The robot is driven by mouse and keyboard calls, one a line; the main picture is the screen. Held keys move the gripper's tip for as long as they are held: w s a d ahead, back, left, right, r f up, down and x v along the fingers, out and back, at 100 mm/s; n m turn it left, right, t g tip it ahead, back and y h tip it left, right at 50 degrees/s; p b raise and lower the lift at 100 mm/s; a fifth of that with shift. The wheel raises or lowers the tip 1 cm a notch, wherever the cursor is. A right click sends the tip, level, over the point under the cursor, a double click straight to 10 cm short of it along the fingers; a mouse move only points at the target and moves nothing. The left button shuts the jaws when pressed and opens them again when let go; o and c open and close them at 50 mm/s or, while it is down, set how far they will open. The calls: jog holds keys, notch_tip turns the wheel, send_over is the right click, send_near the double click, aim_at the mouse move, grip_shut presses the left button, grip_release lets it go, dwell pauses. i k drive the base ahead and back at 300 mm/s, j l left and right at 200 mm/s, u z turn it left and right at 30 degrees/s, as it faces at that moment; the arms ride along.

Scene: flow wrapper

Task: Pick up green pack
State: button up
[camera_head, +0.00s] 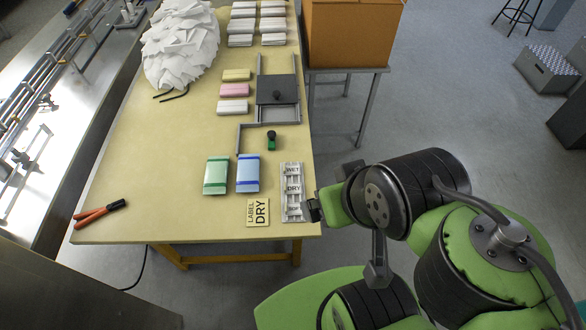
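The green pack (216,176) lies flat on the yellow table near its front, with darker green bands at its ends. A blue pack (248,173) lies close to its right. My gripper (312,209) is at the table's right front edge, to the right of the green pack and apart from it. It is small and partly hidden by my arm, so I cannot tell if its fingers are open or shut.
The table (165,190) also bears a label tray (292,203), a "LABEL DRY" card (258,213), orange-handled pliers (98,213), a dark-lidded fixture (277,90), a green-and-black tool (271,141), small coloured packs (235,90) and a white paper heap (180,45). Bare table lies left of the green pack.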

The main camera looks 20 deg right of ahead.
aim_at(215, 181)
jog(key=i+j+u, duration=0.1)
jog(key=u, duration=0.35)
jog(key=i+j+u, duration=0.15)
jog(key=j+u, duration=0.25)
jog(key=i+u, duration=0.15)
jog(key=u, duration=0.3)
jog(key=i+j+u, duration=0.1)
jog(key=u, duration=0.35)
jog(key=i, duration=0.1)
